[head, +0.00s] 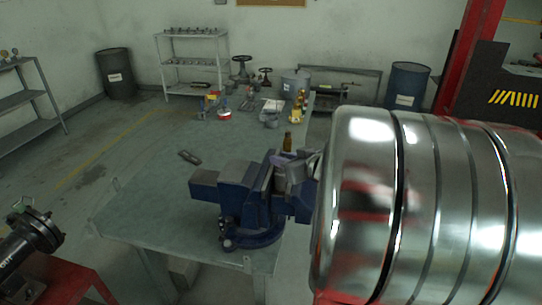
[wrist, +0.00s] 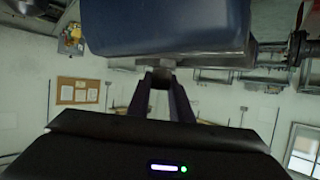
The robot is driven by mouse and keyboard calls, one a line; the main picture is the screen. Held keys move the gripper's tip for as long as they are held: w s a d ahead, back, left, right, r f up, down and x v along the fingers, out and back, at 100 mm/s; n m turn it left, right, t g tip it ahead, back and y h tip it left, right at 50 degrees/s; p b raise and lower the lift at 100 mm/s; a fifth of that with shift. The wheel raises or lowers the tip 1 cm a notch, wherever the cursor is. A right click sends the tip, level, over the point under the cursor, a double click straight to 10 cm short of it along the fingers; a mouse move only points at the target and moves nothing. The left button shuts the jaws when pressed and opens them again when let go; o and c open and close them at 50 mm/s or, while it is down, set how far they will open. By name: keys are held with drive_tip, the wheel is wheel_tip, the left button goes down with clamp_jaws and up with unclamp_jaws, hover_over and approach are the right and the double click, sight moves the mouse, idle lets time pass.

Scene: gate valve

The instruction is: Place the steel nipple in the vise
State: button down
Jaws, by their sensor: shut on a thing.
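The blue vise (head: 243,205) is bolted near the front right edge of the grey workbench. It also fills the top of the wrist view as a large blue body (wrist: 165,25). My gripper (wrist: 161,82) is shut on a small dark grey piece, the steel nipple (wrist: 160,76), just beside the vise's blue body in that picture. In the head view my silver arm covers the right side of the vise, and the gripper and nipple cannot be made out clearly. Whether the nipple lies between the jaws or touches them, I cannot tell.
A brown bottle (head: 288,141) stands behind the vise. A small dark flat item (head: 189,157) lies on the workbench (head: 150,195) to the left. Valves, a grey pot (head: 296,82) and small parts crowd the bench's far end. The bench's left middle is mostly clear.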

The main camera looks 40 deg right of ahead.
drive_tip(key=c, duration=1.6)
unclamp_jaws()
drive_tip(key=shift+s+r, duration=0.3)
drive_tip(key=shift+s, duration=0.25)
drive_tip(key=v, duration=1.1)
drive_tip(key=shift+a, duration=0.1)
drive_tip(key=shift+w, duration=0.1)
